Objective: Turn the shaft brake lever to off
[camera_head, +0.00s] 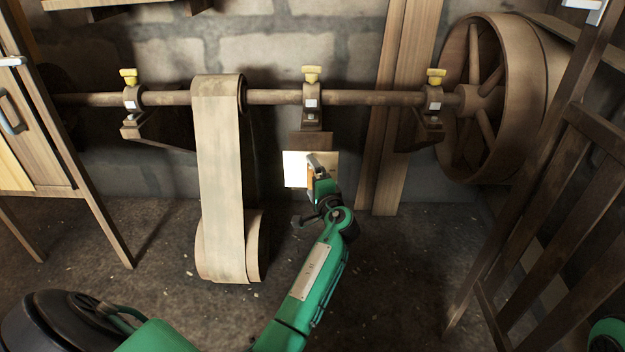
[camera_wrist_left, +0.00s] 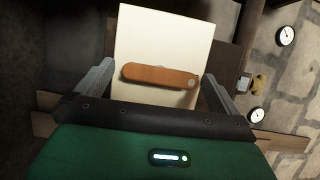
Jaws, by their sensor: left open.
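The shaft brake lever (camera_wrist_left: 160,76) is a short orange-brown bar with a round pin at one end. It lies against a pale square plate (camera_wrist_left: 165,38) in the left wrist view. In the head view the plate (camera_head: 293,168) is on the wall below the shaft, and a bit of the orange lever (camera_head: 309,181) shows behind my gripper. My left gripper (camera_head: 318,163) is at the plate and partly hides it. In the left wrist view the gripper (camera_wrist_left: 158,70) is open, with one finger beyond each end of the lever. My right gripper is not in view.
A wooden line shaft (camera_head: 275,97) runs along the stone wall in brackets with yellow-topped fittings. A wide pale belt (camera_head: 217,150) hangs left of my arm. A large wooden pulley (camera_head: 550,95) is at the right, behind a wooden frame (camera_head: 570,170). A cabinet (camera_head: 28,130) stands at left.

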